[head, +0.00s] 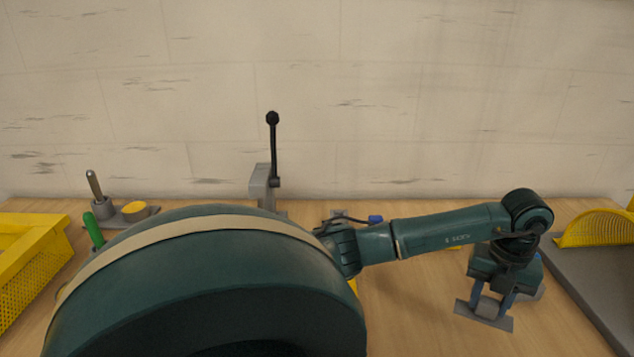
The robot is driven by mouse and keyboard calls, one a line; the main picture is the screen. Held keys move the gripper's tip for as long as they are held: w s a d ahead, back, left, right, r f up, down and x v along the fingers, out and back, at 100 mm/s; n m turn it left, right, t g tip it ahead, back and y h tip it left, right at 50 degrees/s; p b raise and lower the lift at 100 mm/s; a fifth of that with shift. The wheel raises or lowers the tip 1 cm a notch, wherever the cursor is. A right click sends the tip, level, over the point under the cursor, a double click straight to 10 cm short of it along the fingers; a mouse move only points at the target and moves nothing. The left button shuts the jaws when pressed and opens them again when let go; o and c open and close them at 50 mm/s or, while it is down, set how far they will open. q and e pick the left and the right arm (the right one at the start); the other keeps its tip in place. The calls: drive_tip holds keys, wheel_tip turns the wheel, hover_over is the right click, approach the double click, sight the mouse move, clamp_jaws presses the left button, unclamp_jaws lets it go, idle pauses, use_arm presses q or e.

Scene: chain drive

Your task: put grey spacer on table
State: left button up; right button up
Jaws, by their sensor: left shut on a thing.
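My left gripper (491,297) is at the right of the head view, pointing down over the wooden table (410,305). It is shut on a grey piece (484,316), which looks like the grey spacer: a flat grey bar that shows below and between the fingers. The bar lies close to the tabletop; I cannot tell whether it touches. My right gripper is not in view.
A grey tray (583,278) with a yellow mesh part (597,228) is right of the gripper. A yellow crate (30,250) is far left. A grey stand (262,184) with a black lever (273,148) is at the back. My arm hides the middle-left table.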

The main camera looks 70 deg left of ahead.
sight(481, 316)
use_arm(q)
drive_tip(key=shift+a+r+n, duration=0.1)
drive_tip(key=shift+a+n, duration=0.05)
drive_tip(key=shift+n, duration=0.45)
wheel_tip(481, 316, down, 6)
drive_tip(key=shift+r, duration=0.2)
wheel_tip(481, 316, down, 4)
drive_tip(key=shift+f+p, duration=0.2)
drive_tip(key=shift+p, duration=0.1)
drive_tip(key=shift+f, duration=0.2)
drive_tip(key=o, duration=1.1)
drive_tip(key=shift+c, duration=0.2)
